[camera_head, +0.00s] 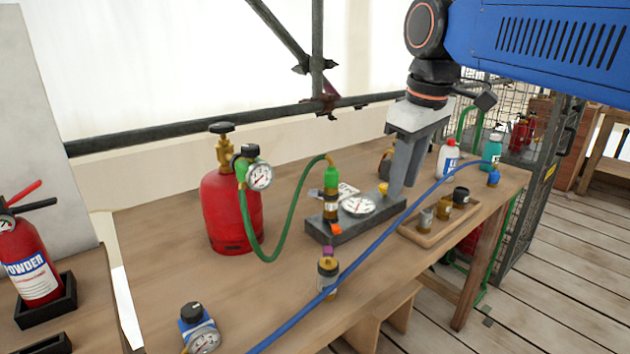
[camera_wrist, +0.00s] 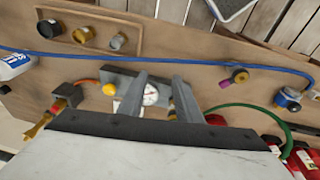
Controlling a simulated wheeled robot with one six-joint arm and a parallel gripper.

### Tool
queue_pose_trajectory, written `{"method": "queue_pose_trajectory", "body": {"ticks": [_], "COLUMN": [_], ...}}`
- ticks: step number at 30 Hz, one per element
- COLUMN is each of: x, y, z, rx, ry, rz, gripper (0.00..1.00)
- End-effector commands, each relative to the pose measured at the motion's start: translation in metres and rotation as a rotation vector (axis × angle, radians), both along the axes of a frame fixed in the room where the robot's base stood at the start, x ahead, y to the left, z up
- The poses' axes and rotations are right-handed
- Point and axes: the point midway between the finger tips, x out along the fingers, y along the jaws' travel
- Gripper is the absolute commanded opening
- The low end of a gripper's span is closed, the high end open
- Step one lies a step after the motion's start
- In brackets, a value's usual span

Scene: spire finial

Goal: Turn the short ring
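I cannot tell for sure which piece is the short ring. Several ring-like or cup-like pieces stand in a wooden tray (camera_head: 413,236): a black one (camera_head: 461,196), a brass one (camera_head: 443,209) and a greyish one (camera_head: 425,221). A grey block (camera_head: 345,233) carries a round white gauge (camera_head: 358,206), a brass fitting with a green collar (camera_head: 331,179) and a yellow knob (camera_head: 383,187). My gripper (camera_head: 400,182) points down by the block's right end. In the wrist view, its two fingers (camera_wrist: 157,98) are apart, with the gauge seen between them and nothing held.
A blue hose (camera_head: 377,230) crosses the bench in front of the block. A green hose (camera_head: 302,193) links the block to a red cylinder (camera_head: 232,208). A purple-topped brass fitting (camera_head: 328,276) and a blue gauge (camera_head: 198,327) stand nearer. Bottles (camera_head: 448,159) stand at the right.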

Motion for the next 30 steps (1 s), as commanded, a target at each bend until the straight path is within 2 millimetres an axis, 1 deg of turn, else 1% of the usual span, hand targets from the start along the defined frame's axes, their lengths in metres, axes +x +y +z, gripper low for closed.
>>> {"method": "queue_pose_trajectory", "body": {"ticks": [1, 6, 8, 12, 15, 19, 23, 26, 30], "x": [0.012, 0.041, 0.049, 0.067, 0.076, 0.082, 0.084, 0.084, 0.084], "y": [0.013, 0.053, 0.067, 0.103, 0.126, 0.147, 0.158, 0.160, 0.159], "z": [0.014, 0.056, 0.069, 0.095, 0.110, 0.122, 0.129, 0.127, 0.115], "rx": [-0.009, -0.041, -0.052, -0.076, -0.090, -0.104, -0.110, -0.112, -0.113], "ry": [0.014, 0.058, 0.073, 0.110, 0.132, 0.154, 0.165, 0.170, 0.171], "rz": [0.050, 0.220, 0.279, 0.416, 0.503, 0.585, 0.626, 0.635, 0.635], "gripper": [0.31, 0.31, 0.31, 0.31, 0.31, 0.31, 0.31, 0.31, 0.31]}}
